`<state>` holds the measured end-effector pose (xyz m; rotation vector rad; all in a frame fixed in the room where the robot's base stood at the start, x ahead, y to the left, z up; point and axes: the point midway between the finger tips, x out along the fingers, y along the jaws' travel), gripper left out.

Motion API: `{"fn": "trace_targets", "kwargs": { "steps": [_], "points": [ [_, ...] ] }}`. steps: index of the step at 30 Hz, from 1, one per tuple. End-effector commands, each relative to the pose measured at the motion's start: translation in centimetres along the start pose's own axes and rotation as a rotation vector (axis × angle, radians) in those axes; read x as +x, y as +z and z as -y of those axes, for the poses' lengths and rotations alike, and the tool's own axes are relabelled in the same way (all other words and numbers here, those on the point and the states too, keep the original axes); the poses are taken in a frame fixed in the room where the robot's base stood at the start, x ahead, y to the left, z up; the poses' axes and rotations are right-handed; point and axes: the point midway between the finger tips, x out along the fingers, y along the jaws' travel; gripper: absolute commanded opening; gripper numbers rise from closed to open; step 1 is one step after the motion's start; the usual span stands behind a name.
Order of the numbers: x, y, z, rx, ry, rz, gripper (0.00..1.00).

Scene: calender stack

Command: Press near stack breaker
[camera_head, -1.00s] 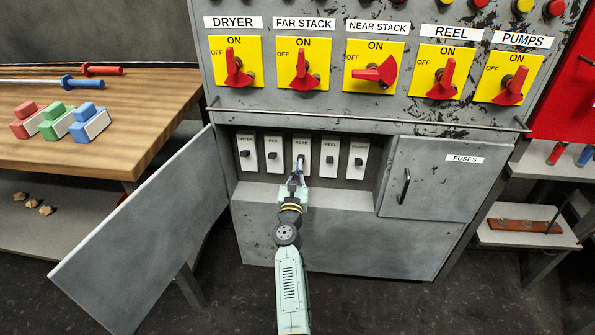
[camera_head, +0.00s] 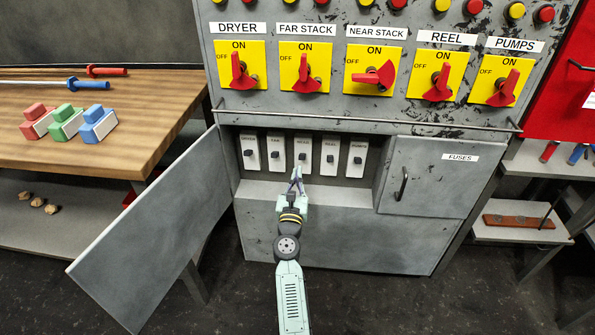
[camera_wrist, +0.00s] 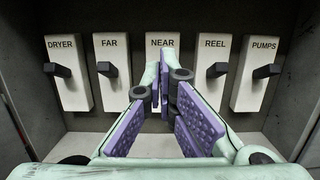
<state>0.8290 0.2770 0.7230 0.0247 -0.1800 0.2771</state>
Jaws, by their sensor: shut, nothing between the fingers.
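The near breaker (camera_head: 302,146) is the middle white plate in a row inside the open recess, labelled NEAR, with a small dark toggle. In the wrist view the near breaker's label (camera_wrist: 162,42) shows, but its toggle is hidden behind my fingers. My gripper (camera_head: 297,174) is shut and empty, just in front of and below the near breaker in the head view. In the wrist view my gripper (camera_wrist: 160,95) has its purple pads close together in front of that plate. I cannot tell whether it touches.
The far breaker (camera_head: 275,146) and reel breaker (camera_head: 330,148) flank it closely. An open door (camera_head: 155,235) swings out at left; the fuses door (camera_head: 430,178) is shut at right. A rail (camera_head: 370,121) crosses above the recess. The near stack switch (camera_head: 375,75) lies sideways.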

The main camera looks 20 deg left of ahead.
Motion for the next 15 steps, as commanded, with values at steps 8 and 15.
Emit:
{"fn": "trace_targets", "kwargs": {
  "steps": [8, 15],
  "points": [
    [-0.96, 1.59, 0.05, 0.0, -0.001, -0.001, 0.0],
    [-0.96, 1.54, 0.04, 0.0, -0.001, -0.001, 0.0]
  ]
}}
